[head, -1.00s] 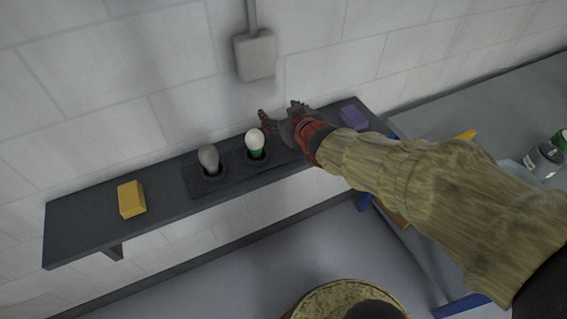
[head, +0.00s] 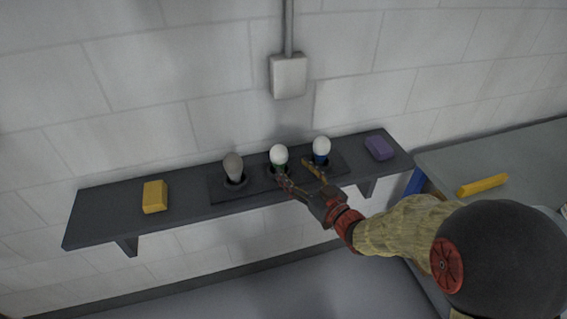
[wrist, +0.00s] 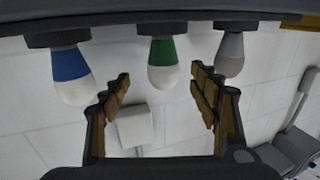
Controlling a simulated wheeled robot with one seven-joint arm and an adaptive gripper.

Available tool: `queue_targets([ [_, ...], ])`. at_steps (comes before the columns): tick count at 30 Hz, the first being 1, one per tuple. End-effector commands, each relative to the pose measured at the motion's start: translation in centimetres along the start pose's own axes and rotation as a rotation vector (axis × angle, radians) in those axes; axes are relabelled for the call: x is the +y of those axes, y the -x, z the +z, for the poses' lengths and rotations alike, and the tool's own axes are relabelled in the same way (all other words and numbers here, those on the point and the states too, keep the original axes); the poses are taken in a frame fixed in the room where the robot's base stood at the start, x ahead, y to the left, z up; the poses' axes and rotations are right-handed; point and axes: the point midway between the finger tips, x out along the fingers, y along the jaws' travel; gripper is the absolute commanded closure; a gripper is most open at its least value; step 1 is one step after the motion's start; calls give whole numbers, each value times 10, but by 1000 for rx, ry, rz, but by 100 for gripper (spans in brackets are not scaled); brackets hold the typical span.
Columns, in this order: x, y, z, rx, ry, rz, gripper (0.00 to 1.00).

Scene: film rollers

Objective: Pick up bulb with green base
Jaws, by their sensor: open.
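The bulb with the green base (head: 279,156) stands upright in the middle socket of a dark holder on the wall shelf. A bulb with a blue base (head: 321,149) stands to its right and a grey bulb (head: 233,166) to its left. My gripper (head: 301,177) is open in front of the green-base bulb and hides part of its base. In the wrist view the picture is upside down. The green-base bulb (wrist: 162,62) hangs between the two open fingers (wrist: 160,97), apart from both. The blue-base bulb (wrist: 71,74) is outside the left finger, the grey bulb (wrist: 230,56) outside the right.
The dark shelf (head: 105,217) carries a yellow block (head: 155,196) at the left and a purple block (head: 379,147) at the right. A grey box (head: 289,75) is fixed to the wall above. A grey table with a yellow bar (head: 483,185) stands at the right.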

Motion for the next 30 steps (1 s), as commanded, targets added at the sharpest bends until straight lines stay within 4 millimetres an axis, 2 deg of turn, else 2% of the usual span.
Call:
queue_targets([
  [11, -4, -33, 2, 13, -3, -12, 38],
  [18, -6, -67, 2, 11, -3, -12, 38],
  [21, -6, -75, 0, 11, -4, -10, 38],
  [30, -6, -78, -1, 11, -4, -9, 40],
])
